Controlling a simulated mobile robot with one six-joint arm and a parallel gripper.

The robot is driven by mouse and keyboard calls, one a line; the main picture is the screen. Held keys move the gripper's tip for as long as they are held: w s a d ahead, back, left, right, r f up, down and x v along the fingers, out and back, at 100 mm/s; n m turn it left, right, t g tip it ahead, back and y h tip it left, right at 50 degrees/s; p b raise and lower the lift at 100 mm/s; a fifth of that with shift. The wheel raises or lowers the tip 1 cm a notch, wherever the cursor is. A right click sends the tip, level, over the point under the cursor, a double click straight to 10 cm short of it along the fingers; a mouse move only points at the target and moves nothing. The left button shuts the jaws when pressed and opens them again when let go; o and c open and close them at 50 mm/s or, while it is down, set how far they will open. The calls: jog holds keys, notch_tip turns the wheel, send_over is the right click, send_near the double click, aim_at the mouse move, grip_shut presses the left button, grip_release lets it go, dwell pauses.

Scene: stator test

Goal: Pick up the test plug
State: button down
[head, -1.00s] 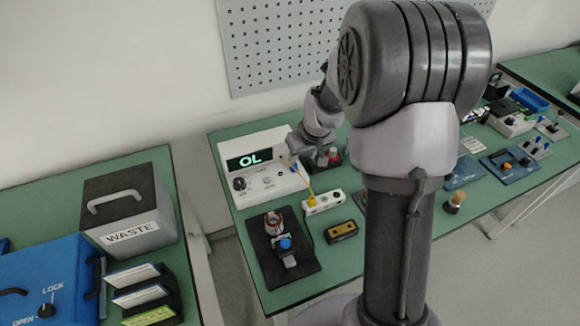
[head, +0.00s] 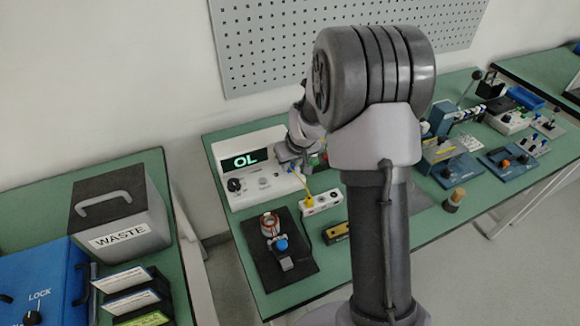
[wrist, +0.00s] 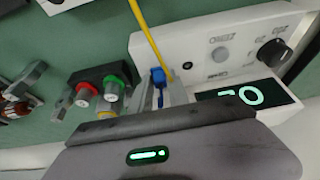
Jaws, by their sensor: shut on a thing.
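The test plug (wrist: 158,78) is blue with a yellow cable (wrist: 147,35), and in the wrist view it sits between the finger tips of my gripper (wrist: 166,95). My gripper is shut on it, beside the front of the white meter (wrist: 205,55). In the head view my gripper (head: 297,160) is at the right end of the meter (head: 262,182), whose display reads OL. The yellow cable (head: 304,184) runs down to a white socket box (head: 322,202). I cannot tell whether the plug touches the meter.
A terminal block with red, green and yellow posts (wrist: 105,85) stands close to my gripper. A black mat (head: 290,268) with a small fixture lies in front of the meter. A grey waste bin (head: 120,215) stands on the left table. A perforated panel (head: 350,35) is behind.

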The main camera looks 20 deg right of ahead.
jog(key=shift+r+p, duration=0.35)
jog(key=shift+r, duration=0.25)
notch_tip(320, 180, up, 2)
jog(key=shift+r+p, duration=0.25)
jog(key=shift+p, duration=0.45)
jog(key=s+a+r+b, duration=0.1)
jog(key=s+b, duration=0.1)
jog(key=s, duration=1.4)
jog(key=shift+a+r, duration=0.15)
jog(key=shift+a, duration=0.05)
jog(key=shift+r, duration=0.15)
jog(key=shift+d, duration=0.1)
